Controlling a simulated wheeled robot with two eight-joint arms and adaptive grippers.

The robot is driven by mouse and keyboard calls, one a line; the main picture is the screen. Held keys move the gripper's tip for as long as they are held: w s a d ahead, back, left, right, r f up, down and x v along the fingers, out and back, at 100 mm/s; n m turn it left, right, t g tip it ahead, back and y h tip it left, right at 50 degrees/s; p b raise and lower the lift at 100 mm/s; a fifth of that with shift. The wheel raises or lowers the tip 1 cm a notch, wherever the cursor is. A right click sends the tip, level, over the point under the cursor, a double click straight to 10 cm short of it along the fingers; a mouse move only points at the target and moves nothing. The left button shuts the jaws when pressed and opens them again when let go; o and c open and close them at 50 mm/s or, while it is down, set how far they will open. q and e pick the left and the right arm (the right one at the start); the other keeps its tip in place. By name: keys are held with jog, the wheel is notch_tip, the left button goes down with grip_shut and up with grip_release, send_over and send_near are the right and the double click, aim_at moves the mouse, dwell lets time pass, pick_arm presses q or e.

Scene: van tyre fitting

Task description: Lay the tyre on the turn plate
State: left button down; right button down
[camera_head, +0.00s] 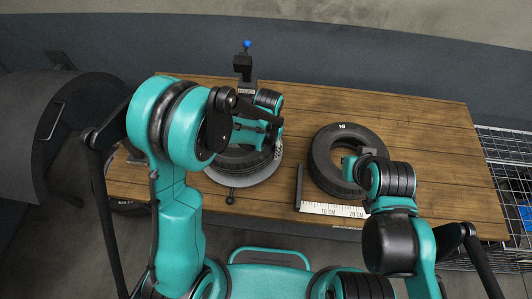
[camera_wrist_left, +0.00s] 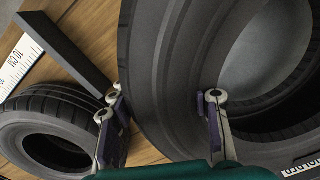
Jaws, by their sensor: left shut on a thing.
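A black tyre (camera_head: 238,160) is over the round grey turn plate (camera_head: 252,180), largely covered by my left arm. The plate's grey rim shows below it. My left gripper (camera_wrist_left: 163,103) is shut on this tyre's wall (camera_wrist_left: 165,60), with one finger on each side in the left wrist view. Whether the tyre touches the plate cannot be told. A second black tyre (camera_head: 320,162) lies flat on the wooden bench to the right; it also shows in the left wrist view (camera_wrist_left: 60,130). My right gripper (camera_head: 358,160) is over this tyre's right side, its fingertips unclear.
A white ruler (camera_head: 334,210) and a dark bar (camera_head: 299,187) lie at the bench's front edge. A dark post with a blue knob (camera_head: 247,44) stands behind the plate. The wooden bench (camera_head: 430,130) is clear at the right. A wire rack (camera_head: 510,150) stands beyond it.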

pick_arm(q)
jog(key=shift+f, duration=1.85)
jog(key=c, duration=0.7)
grip_release()
jog(key=shift+r, duration=0.15)
